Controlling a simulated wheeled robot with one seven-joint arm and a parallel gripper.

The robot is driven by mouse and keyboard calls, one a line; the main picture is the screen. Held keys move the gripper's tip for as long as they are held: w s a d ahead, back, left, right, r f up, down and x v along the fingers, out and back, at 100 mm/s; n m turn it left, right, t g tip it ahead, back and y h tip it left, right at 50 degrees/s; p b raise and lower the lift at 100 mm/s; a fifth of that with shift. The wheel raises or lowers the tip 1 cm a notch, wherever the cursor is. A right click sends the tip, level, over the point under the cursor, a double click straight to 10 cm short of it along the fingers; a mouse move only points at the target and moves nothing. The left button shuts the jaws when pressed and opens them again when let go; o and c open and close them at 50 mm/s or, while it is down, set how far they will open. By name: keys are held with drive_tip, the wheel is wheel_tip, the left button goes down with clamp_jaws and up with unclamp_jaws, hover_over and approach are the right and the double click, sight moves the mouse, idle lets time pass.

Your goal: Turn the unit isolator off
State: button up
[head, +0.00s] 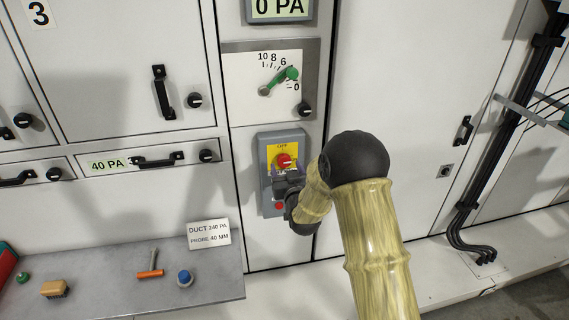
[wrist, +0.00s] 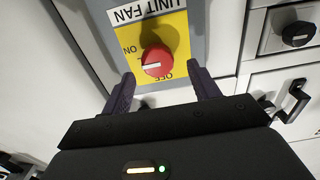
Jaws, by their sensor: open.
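The unit isolator is a red rotary knob (wrist: 157,60) on a yellow plate (wrist: 178,20) in a grey box. The white mark on the knob lies roughly level in that view, on the side nearer the "ON" word. In the head view the knob (head: 284,161) shows below the "OFF" word, with the lower plate hidden. My gripper (wrist: 161,76) is open, with one finger on each side just short of the knob. My gripper (head: 286,182) covers the box's lower part in the head view.
Above the box is a dial panel (head: 240,105) with a green pointer and a black knob (head: 304,109). Cabinet doors with black handles (head: 161,93) flank it. A grey shelf (head: 110,275) at lower left holds a brush, an orange-handled tool and a blue-topped item.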

sight(285, 162)
drive_tip(key=shift+x, duration=1.7)
drive_tip(key=shift+d, duration=0.1)
drive_tip(key=c, duration=1)
